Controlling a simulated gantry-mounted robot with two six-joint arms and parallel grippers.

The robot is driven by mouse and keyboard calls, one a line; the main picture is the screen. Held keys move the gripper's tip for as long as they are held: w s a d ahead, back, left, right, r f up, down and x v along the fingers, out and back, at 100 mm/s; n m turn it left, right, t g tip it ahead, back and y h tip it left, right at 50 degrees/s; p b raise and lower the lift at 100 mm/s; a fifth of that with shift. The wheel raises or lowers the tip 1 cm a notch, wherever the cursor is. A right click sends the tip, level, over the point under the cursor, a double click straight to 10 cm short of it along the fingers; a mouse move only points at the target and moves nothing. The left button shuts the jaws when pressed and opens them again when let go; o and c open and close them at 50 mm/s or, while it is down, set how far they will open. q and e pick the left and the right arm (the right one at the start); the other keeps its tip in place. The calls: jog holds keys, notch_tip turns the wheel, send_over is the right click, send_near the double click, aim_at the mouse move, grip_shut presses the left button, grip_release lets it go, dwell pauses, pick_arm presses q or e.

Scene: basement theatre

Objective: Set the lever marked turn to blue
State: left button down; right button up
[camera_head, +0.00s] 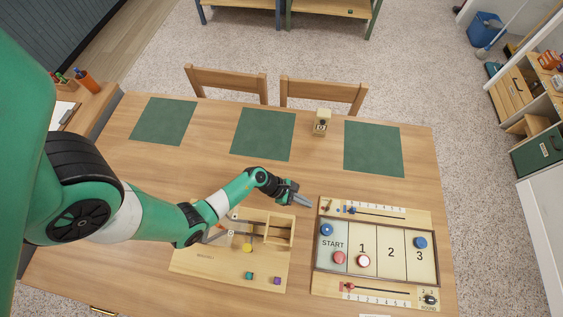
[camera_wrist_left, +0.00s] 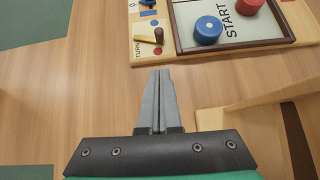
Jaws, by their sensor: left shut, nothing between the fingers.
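The lever's exact setting is hard to tell. My left gripper (camera_wrist_left: 161,72) is shut and empty, just short of the board and apart from the lever; in the head view it is left of the board (camera_head: 309,204). My right gripper is not in view.
The board (camera_head: 376,250) carries blue and red pucks and score sliders. A second wooden board with a raised frame (camera_head: 280,230) lies below my left arm. Green mats and a small wooden block (camera_head: 321,122) lie farther back. Bare tabletop lies left of the lever.

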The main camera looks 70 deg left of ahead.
pick_arm(q)
jog(key=d+p+v, duration=0.1)
jog(key=v, duration=0.9)
jog(key=shift+s, duration=0.4)
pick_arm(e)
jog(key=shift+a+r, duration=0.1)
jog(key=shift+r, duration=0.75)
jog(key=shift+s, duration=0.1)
